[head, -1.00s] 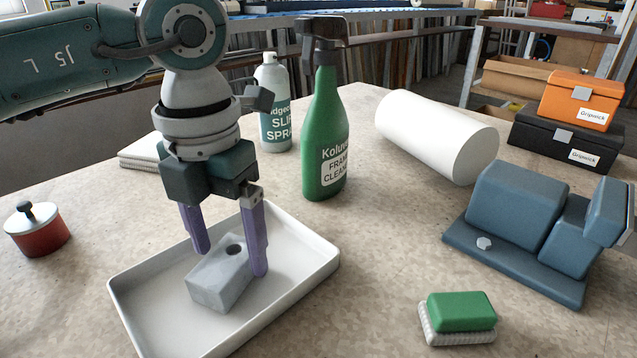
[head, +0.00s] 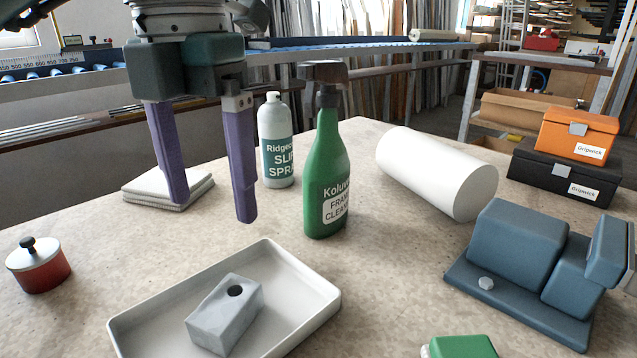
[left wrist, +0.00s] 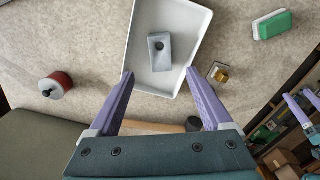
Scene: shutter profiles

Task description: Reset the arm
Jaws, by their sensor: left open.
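My left gripper (head: 212,206) is open and empty, its two purple fingers pointing down. In the head view it hangs above the table, behind the tray and left of the green bottle. A white tray (head: 125,325) lies at the front, and a grey block (head: 222,318) with a dark round hole rests inside it. In the left wrist view the block (left wrist: 160,58) shows just beyond the open fingertips, clear of them. At the right edge of that view, purple fingers (left wrist: 305,102) of what looks like my right gripper are partly cut off.
A green bottle (head: 326,185) and a white spray can (head: 276,150) stand close right of my left gripper. Folded cloths (head: 150,195) lie behind it. A red pot (head: 38,270) is at left, a white roll (head: 435,172) and blue fixture (head: 515,250) at right.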

